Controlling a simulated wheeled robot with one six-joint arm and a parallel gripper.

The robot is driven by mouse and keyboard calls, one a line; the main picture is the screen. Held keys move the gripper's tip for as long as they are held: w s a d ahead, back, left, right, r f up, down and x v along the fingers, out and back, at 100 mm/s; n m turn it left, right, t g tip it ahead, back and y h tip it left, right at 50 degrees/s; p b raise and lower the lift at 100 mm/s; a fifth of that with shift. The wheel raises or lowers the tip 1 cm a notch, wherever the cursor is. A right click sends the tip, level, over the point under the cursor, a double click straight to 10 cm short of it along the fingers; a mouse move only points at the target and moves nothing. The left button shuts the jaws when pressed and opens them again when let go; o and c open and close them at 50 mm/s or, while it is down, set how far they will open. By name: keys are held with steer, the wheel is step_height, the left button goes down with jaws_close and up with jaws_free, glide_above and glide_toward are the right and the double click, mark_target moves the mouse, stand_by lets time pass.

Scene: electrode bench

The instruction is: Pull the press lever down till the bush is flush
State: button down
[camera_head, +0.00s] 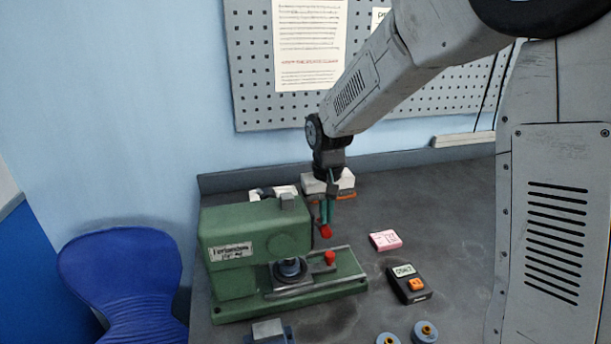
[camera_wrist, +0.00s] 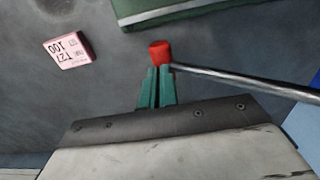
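The green press (camera_head: 255,240) stands on the bench at the left. Its lever is a metal rod (camera_wrist: 240,80) ending in a red knob (camera_head: 325,232), which also shows in the wrist view (camera_wrist: 160,51). My gripper (camera_head: 326,218) points down, with its teal fingers (camera_wrist: 155,88) close together on the knob. The knob is at the fingertips, level with the press body's right side. A dark round part (camera_head: 290,268), perhaps the bush in its seat, sits on the press bed. I cannot tell whether it is flush. Much of the lever is hidden in the head view.
A red piece (camera_head: 330,257) stands on the press bed. A pink block (camera_head: 385,240) and a black meter (camera_head: 408,283) lie to the right. Blue-grey rings (camera_head: 425,331) lie in front. A blue chair (camera_head: 122,280) stands left of the bench.

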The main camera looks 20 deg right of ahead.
steer(key=shift+s+a+f, duration=0.1)
steer(key=shift+a+f, duration=0.05)
steer(key=shift+f, duration=0.25)
steer(key=d+r, duration=0.1)
steer(key=r, duration=0.2)
steer(key=d+r, duration=0.1)
steer(key=shift+d+r, duration=0.25)
steer(key=shift+d, duration=0.1)
stand_by(0.4)
steer(key=shift+d+r, duration=0.25)
steer(key=shift+r, duration=0.55)
steer(key=shift+d+r, duration=0.25)
steer(key=shift+r, duration=0.6)
steer(key=shift+d+r, duration=0.25)
steer(key=shift+r, duration=0.55)
